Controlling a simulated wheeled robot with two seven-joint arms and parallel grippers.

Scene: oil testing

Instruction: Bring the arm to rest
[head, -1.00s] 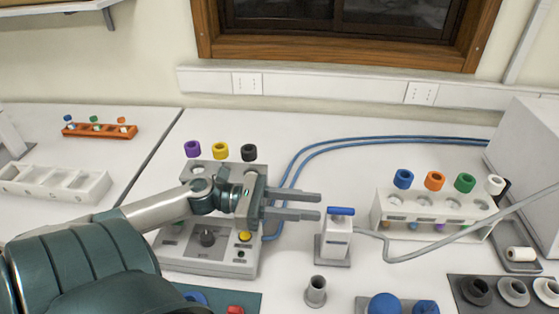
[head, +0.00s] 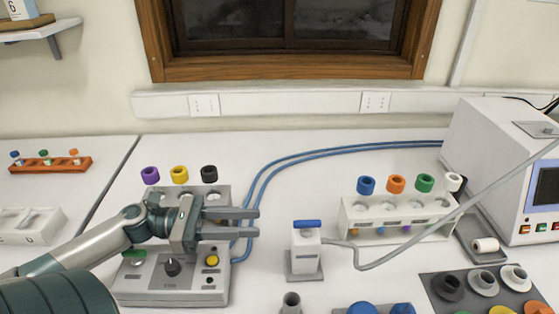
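My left gripper (head: 256,222) comes in from the left. Its two fingers point right, parallel with a gap between them, and nothing is held. It hangs over the grey control box (head: 170,289) with the dark knob and yellow button. The fingertips end left of the white block with the blue top (head: 306,242), apart from it. The gripper and wrist hide part of the control box and the holder behind it. My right gripper does not show.
A white rack (head: 396,222) with several coloured caps stands to the right. A white machine (head: 496,165) stands at the far right. Blue hoses (head: 330,152) curve across the back. An orange rack (head: 50,165) sits at the left.

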